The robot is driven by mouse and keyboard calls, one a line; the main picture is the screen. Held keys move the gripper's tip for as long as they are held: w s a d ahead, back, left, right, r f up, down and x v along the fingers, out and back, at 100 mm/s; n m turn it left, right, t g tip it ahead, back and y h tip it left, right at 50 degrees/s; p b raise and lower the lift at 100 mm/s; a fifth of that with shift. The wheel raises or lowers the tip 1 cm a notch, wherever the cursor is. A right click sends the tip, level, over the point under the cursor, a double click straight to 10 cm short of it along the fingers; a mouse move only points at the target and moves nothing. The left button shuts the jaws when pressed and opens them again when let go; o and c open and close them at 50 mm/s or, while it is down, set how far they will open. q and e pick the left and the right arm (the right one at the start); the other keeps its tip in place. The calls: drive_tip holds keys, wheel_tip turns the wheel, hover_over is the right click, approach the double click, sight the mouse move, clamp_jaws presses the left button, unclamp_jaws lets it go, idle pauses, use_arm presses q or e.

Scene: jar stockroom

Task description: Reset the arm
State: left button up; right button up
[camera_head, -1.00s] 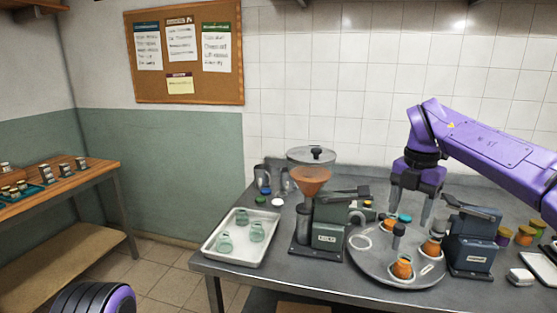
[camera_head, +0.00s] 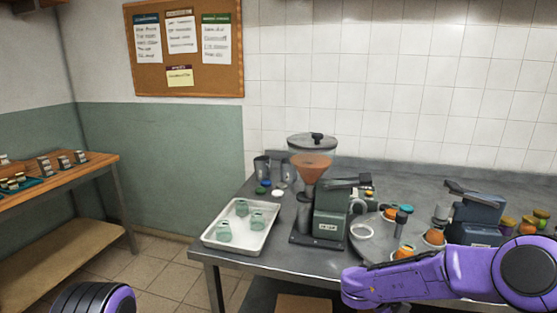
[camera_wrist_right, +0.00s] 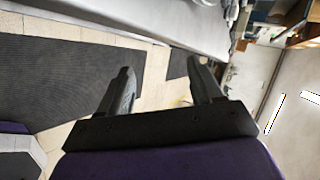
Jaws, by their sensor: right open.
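My right arm crosses the lower right of the head view, in front of the table; its gripper is hidden there. In the right wrist view my right gripper (camera_wrist_right: 160,90) is open, with nothing between its fingers, over floor and a dark mat. My left gripper is not in view; only a dark and purple part of my left side shows at the lower left of the head view. The round turntable (camera_head: 364,247) on the steel table holds several jars with orange contents (camera_head: 404,252), partly hidden by my arm.
A filling machine with an orange-filled hopper (camera_head: 311,168) stands mid-table. A dark machine (camera_head: 478,220) stands at the right. A wooden bench (camera_head: 75,178) is at the far left; floor between is clear.

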drive_tip(key=s+a+f+n+t+y+b, duration=0.1)
drive_tip(key=s+f+n+t+y+b, duration=0.1)
drive_tip(key=s+f+n, duration=0.8)
drive_tip(key=s+a+f+n+t+y+b, duration=0.1)
drive_tip(key=s+f+n+t+y, duration=0.15)
drive_tip(key=s+f+n, duration=0.7)
drive_tip(key=s+a+f+n+g+y+b, duration=0.1)
drive_tip(key=s+f+n+g+y, duration=0.2)
drive_tip(key=s, duration=1.2)
wheel_tip(320, 180, down, 5)
drive_tip(key=n, duration=0.3)
drive_tip(key=shift+s+a+g+b, duration=0.15)
drive_tip(key=shift+s+g+b, duration=0.2)
drive_tip(key=shift+b, duration=0.05)
